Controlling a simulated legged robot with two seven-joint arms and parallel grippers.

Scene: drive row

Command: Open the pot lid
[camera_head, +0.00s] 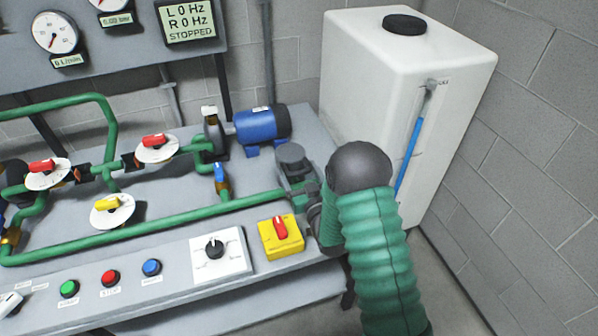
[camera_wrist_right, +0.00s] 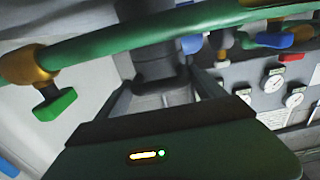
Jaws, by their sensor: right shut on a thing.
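My right gripper (camera_head: 316,208) is at the pot's near right side, partly hidden by my wrist and green sleeve. In the right wrist view, my right gripper (camera_wrist_right: 163,88) is shut on a dark grey part between its fingers, which looks to be the lid. The exact contact is dim and partly hidden. My left gripper is not in view.
A white tank (camera_head: 400,90) stands behind the pot. A blue motor (camera_head: 262,124) sits left of it. A yellow switch box (camera_head: 281,237) and a control panel are along the bench's front. Green pipes (camera_head: 150,232) and valves fill the left. Floor shows at right.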

